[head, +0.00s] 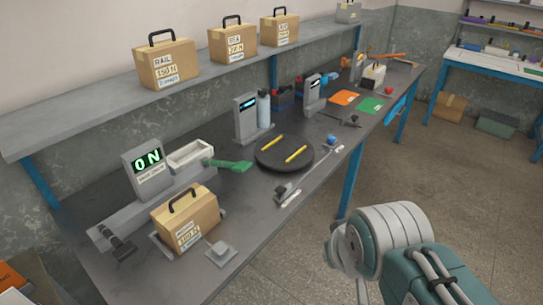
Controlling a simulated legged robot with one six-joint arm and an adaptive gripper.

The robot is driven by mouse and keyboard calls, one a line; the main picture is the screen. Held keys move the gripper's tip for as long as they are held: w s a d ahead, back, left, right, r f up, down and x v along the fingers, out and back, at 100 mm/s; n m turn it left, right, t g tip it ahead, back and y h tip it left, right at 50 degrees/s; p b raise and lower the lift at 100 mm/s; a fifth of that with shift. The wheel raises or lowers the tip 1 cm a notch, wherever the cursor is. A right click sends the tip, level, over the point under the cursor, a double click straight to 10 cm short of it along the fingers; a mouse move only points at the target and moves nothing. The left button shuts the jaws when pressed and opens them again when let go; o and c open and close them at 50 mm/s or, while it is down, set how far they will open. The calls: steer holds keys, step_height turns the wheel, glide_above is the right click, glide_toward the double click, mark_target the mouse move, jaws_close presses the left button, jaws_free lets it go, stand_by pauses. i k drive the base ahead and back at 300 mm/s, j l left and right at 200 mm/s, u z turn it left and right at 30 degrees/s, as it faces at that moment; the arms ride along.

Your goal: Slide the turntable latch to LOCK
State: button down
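The turntable (284,155) is a dark round disc on the grey workbench in the head view, with two yellow bars lying on it. A small slider with a dark knob (281,190), which looks like the latch, sits at the bench's front edge just in front of the disc. A pale label strip (292,199) lies beside it; its text is too small to read, so I cannot tell the latch's position. My arm's white and teal links are at the lower right, off the bench and apart from the latch. My gripper's fingers cannot be made out.
Boxes stand on the shelf (200,87) above. The floor (440,190) in front is clear.

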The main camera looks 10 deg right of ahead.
mark_target(280, 190)
steer(key=i+l+u, duration=0.1)
steer(key=i, duration=0.35)
steer(key=i+l+u, duration=0.1)
steer(key=i, duration=0.4)
steer(key=l, duration=0.1)
